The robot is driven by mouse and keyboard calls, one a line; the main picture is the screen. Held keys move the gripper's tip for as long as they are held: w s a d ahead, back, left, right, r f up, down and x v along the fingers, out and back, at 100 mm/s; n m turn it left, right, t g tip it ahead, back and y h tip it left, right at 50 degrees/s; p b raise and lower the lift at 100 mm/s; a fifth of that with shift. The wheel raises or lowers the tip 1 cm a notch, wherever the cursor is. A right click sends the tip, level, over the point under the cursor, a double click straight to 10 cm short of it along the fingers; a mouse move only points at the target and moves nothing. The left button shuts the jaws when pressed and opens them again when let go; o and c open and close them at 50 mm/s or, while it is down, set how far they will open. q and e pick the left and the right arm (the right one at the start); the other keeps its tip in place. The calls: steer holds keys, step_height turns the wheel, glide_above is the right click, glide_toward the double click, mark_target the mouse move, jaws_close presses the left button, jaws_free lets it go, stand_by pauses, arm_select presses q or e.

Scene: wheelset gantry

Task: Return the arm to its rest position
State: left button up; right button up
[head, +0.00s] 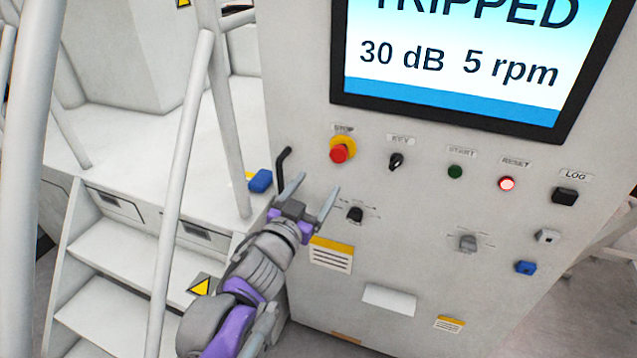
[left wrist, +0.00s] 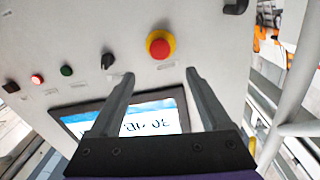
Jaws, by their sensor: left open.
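My left gripper (head: 315,198) is open and empty in the head view, in front of the grey control panel (head: 420,240). Its arm comes up from the bottom, left of the panel's middle. The fingertips are below the red stop button (head: 339,152) and just left of a black rotary knob (head: 355,214). In the left wrist view the two fingers (left wrist: 160,78) stand apart with nothing between them. The red stop button on its yellow collar (left wrist: 160,45) shows beyond them. My right gripper is in neither view.
The screen (head: 460,60) reads TRIPPED, 30 dB, 5 rpm. A key switch (head: 396,161), green start button (head: 455,172), lit reset button (head: 507,184) and black log button (head: 564,195) line the panel. White steps (head: 110,250) and a handrail (head: 182,180) stand at the left.

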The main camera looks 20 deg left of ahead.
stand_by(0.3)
arm_select(q)
steer(key=s+a+f+n+g+y+p, duration=0.1)
steer(key=s+a+f+n+g+y, duration=0.15)
steer(key=s+f, duration=0.25)
steer(key=s+a+f+n+g+y+p, duration=0.1)
steer(key=s+f+g, duration=0.3)
steer(key=f, duration=0.2)
steer(key=s+d+f+g+h, duration=0.1)
steer(key=s+d+f+g, duration=0.1)
steer(key=s, duration=0.5)
steer(key=s+d+f+g+h+p, duration=0.1)
steer(key=s+d+f+g, duration=0.1)
steer(key=s+f+g, duration=0.2)
step_height(320, 180, down, 4)
steer(key=s, duration=0.3)
steer(key=shift+r+m, duration=0.25)
steer(key=shift+m, duration=0.1)
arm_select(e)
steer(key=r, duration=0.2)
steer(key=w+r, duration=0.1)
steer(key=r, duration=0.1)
arm_select(q)
steer(key=shift+w, duration=0.1)
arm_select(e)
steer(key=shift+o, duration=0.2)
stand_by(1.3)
